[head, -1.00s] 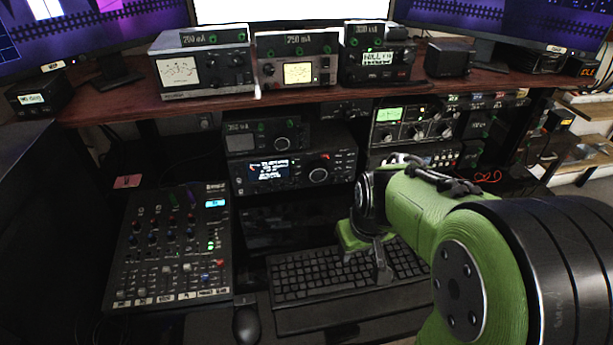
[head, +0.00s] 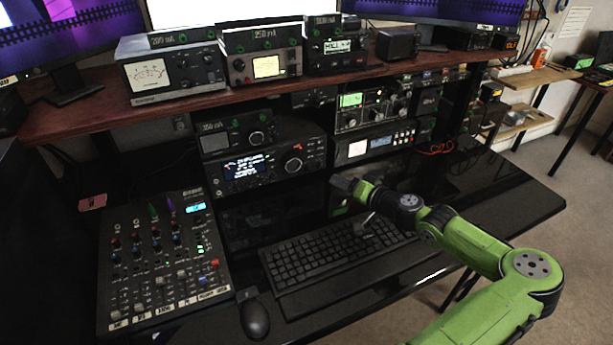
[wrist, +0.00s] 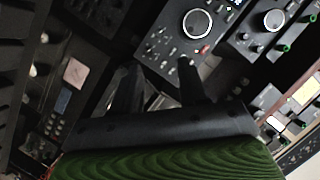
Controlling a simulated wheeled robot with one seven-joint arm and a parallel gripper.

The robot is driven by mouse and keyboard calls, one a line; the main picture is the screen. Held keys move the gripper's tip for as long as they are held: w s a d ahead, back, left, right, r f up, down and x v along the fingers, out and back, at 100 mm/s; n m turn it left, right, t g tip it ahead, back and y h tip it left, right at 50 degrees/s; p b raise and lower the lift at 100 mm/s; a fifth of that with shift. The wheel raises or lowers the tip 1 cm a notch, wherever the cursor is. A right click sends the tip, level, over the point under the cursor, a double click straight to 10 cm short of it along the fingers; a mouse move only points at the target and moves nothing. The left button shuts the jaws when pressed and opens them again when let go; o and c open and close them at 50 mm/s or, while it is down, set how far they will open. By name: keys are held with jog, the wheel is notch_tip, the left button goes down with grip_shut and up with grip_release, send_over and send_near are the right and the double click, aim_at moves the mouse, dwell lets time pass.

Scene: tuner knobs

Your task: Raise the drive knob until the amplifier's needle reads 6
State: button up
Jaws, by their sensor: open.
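Several radio units with meters are in the head view; I cannot tell which is the amplifier or which knob is the drive knob. A grey unit with a white needle meter (head: 147,76) stands at the shelf's left. Beside it is a unit with a lit cream meter (head: 266,66). A unit with a green lit meter (head: 351,100) and several knobs (head: 376,113) sits below the shelf. No needle reading is legible. My gripper (wrist: 160,84) is open and empty in the wrist view, apart from the radio with a large silver-rimmed knob (wrist: 196,25). In the head view it is near the keyboard.
A black keyboard (head: 320,262), a mouse (head: 254,319) and a mixer (head: 165,262) lie on the desk. A wooden shelf (head: 75,115) overhangs the lower radios. A radio with a lit display (head: 248,167) stands behind the keyboard. The desk's right part (head: 510,200) is clear.

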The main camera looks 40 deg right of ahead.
aim_at(309, 171)
jog(key=b+x, duration=0.3)
jog(key=x, duration=1)
jog(key=shift+w+f, duration=0.15)
jog(key=shift+f, duration=0.05)
jog(key=shift+c, duration=0.3)
grip_shut()
